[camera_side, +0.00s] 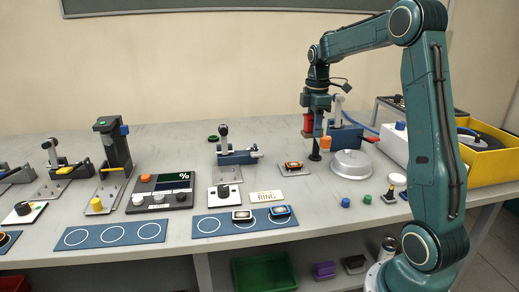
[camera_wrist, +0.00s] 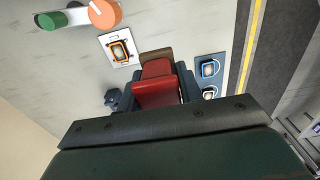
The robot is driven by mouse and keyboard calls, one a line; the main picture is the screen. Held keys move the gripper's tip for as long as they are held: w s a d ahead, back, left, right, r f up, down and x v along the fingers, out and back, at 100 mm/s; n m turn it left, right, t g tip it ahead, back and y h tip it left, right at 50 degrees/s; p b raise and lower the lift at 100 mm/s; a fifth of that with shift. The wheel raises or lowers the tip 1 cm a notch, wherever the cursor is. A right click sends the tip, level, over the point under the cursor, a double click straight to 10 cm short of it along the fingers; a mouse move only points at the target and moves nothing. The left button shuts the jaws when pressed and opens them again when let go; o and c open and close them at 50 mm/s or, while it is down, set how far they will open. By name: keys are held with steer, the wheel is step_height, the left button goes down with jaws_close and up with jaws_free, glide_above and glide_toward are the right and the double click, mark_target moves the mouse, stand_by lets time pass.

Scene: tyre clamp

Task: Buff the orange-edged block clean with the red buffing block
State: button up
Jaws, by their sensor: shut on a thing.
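My gripper (camera_side: 309,130) is shut on the red buffing block (camera_side: 308,121) and holds it above the table. In the wrist view the red block (camera_wrist: 156,88) sits between my dark jaws, with a brown part at its far end. The orange-edged block (camera_side: 293,165) lies on a small pale plate on the table, below and left of my gripper in the side view. It also shows in the wrist view (camera_wrist: 121,50), up and left of the red block and apart from it.
A round silver lid-like dish (camera_side: 351,164) and an orange cap (camera_side: 326,143) stand close by on the right. A blue toggle clamp (camera_side: 236,156) stands left. A blue circle-marked mat (camera_side: 222,229) with two small blocks lies in front. A yellow bin (camera_side: 488,166) is far right.

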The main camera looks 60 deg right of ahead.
mark_target(286, 165)
steer(key=w+d+f, duration=0.7)
steer(key=d+f, duration=0.1)
steer(key=d, duration=0.1)
steer(key=shift+d+f, duration=0.3)
steer(key=shift+d, duration=0.05)
steer(key=shift+f, duration=3.4)
steer(key=shift+w+a+f, duration=0.3)
steer(key=shift+a+f, duration=0.05)
steer(key=shift+f, duration=0.25)
steer(key=shift+c, duration=0.4)
steer(key=shift+w+a, duration=1.85)
steer(key=shift+a, duration=0.05)
steer(key=shift+s+d, duration=2.2)
step_height(286, 165, up, 8)
steer(key=shift+r, duration=0.1)
